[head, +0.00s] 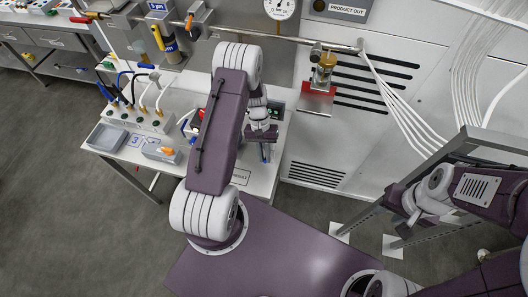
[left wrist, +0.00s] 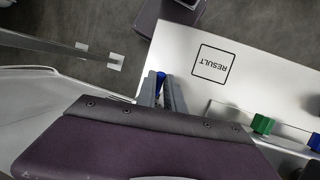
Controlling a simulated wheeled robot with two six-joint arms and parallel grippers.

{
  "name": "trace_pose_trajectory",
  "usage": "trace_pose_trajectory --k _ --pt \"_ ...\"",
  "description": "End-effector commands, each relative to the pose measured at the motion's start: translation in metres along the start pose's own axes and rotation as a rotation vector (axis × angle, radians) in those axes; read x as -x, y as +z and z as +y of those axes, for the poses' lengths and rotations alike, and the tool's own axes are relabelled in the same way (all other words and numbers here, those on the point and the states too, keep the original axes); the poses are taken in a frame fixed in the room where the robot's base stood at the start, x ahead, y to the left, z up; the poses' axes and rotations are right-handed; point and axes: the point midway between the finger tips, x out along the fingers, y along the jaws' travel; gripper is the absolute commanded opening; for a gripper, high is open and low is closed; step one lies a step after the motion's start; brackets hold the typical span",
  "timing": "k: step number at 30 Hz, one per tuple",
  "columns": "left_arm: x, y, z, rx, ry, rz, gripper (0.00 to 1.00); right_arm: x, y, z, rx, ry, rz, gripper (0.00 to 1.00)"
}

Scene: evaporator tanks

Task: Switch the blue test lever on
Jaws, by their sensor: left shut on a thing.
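My left gripper (head: 264,150) points down near the front of the white bench, below the bend of my left arm. In the left wrist view, the left gripper (left wrist: 165,92) is shut on a slim blue piece (left wrist: 160,80) between its fingertips. The blue piece also shows in the head view (head: 265,157). I cannot tell whether it is the test lever or whether it is fixed to anything. Another small blue part (left wrist: 314,140) shows at the right edge of the wrist view. My right arm is at the right of the head view, and its fingers are not clear.
The white bench (left wrist: 180,50) bears a square marked RESULT (left wrist: 213,63). A green block (left wrist: 262,124) is to its lower right. A grey tray (head: 107,137) and several coloured valves stand at the bench's left. A metal pipe (head: 290,38) crosses above. Open floor lies left of the bench.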

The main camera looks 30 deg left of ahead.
Motion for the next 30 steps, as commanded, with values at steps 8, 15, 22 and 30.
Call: trace_pose_trajectory --k 8,15,22,30 --pt "0.002 -0.003 0.0 0.013 -0.005 -0.044 0.0 -0.003 0.001 0.0 0.0 0.0 -0.001 0.36" --pt "0.002 -0.003 -0.001 0.012 -0.005 -0.043 0.29 -0.003 0.001 0.0 0.0 0.0 -0.001 0.36" --pt "0.002 -0.003 -0.001 0.012 -0.005 -0.043 0.34 -0.003 0.001 0.0 0.0 0.0 -0.001 0.36" --pt "0.026 -0.007 -0.002 0.01 -0.005 -0.035 0.34 -0.016 0.002 0.0 0.0 0.0 -0.001 0.36"
